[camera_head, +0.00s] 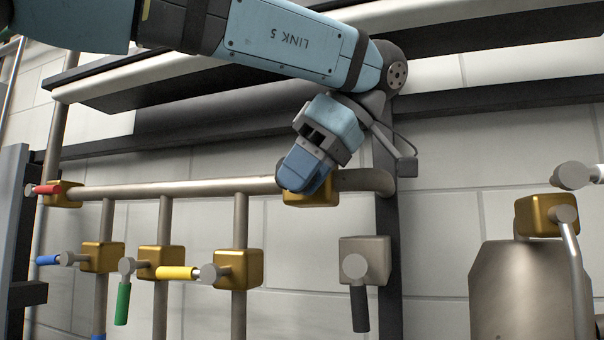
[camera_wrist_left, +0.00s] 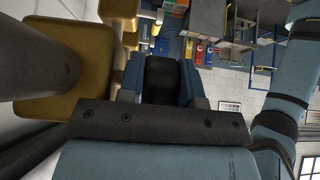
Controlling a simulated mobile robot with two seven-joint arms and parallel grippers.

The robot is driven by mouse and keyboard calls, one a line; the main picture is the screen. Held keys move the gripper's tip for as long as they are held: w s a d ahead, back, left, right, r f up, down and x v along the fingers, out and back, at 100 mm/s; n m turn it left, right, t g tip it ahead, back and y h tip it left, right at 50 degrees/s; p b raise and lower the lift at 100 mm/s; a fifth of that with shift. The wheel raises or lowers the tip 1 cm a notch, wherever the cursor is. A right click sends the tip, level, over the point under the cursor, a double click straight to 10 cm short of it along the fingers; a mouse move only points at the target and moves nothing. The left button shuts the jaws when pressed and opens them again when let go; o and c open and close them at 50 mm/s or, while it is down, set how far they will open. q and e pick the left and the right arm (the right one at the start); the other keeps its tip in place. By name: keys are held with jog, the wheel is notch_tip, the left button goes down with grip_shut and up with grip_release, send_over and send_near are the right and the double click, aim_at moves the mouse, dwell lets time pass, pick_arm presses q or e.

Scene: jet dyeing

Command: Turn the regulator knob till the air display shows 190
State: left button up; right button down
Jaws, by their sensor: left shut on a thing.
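My left gripper (camera_head: 306,168) comes down from above onto a brass body (camera_head: 318,198) on the horizontal grey pipe. Its blue fingers cover the front of that body. In the left wrist view the blue fingers (camera_wrist_left: 161,82) are closed around a dark rounded piece (camera_wrist_left: 163,76), which I take to be the regulator knob. In the head view the fingers hide the knob. The air display is not visible in either view, so its reading cannot be told. My right gripper is in neither view.
Brass valves with a red handle (camera_head: 47,189), a blue handle (camera_head: 48,260), a green handle (camera_head: 122,303) and a yellow handle (camera_head: 175,273) stand to the left. A grey valve with a black handle (camera_head: 359,308) is below right. A shelf (camera_head: 450,25) overhangs behind my arm.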

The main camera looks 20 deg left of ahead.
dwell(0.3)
pick_arm(q)
jog(key=o, duration=0.9)
